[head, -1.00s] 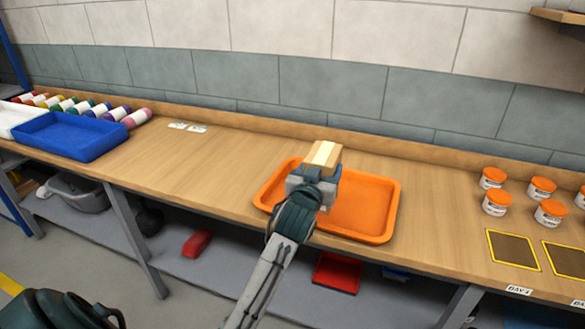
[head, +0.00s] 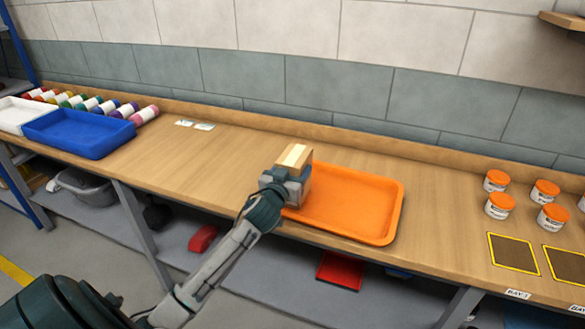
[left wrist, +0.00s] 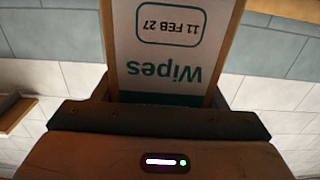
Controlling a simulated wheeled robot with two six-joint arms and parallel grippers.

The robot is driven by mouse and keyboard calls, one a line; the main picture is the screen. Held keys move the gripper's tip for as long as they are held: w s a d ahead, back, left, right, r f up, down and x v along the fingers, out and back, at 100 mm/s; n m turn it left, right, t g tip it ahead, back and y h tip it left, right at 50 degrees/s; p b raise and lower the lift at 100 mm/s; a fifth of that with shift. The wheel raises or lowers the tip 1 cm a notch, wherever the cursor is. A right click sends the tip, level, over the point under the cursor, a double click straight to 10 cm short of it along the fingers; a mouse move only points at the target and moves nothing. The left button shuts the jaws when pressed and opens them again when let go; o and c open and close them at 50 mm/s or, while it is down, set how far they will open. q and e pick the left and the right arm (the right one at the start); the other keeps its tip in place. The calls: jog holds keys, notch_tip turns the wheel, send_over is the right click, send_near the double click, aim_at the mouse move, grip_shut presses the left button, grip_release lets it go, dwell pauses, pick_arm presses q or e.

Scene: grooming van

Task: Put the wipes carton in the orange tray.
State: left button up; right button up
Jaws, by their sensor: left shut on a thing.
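The wipes carton (head: 295,156) is a brown box with a pale strip on top. In the left wrist view its white label (left wrist: 168,50) reads "Wipes" and "11 FEB 27", upside down. My left gripper (head: 290,178) is shut on the carton. It holds it at the left end of the orange tray (head: 385,237), hiding that end. I cannot tell how high the carton is above the tray. The visible part of the tray is empty. My right gripper is not in view.
A blue tray (head: 80,150) and a white tray (head: 12,128) stand at the far left, beside several coloured bottles. Several orange-lidded jars (head: 500,205) stand at the right. The bench between the blue and orange trays is mostly clear.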

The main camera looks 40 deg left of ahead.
pick_arm(q)
jog(key=shift+f, duration=0.1)
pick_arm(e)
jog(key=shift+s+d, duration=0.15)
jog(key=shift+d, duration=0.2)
pick_arm(q)
jog(key=shift+f, duration=0.1)
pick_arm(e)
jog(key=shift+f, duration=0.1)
pick_arm(q)
jog(key=o, duration=1.3)
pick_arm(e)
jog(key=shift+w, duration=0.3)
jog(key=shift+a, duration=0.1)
pick_arm(q)
jog(key=shift+r, duration=0.2)
jog(key=b+v, duration=0.3)
jog(key=v, duration=0.9)
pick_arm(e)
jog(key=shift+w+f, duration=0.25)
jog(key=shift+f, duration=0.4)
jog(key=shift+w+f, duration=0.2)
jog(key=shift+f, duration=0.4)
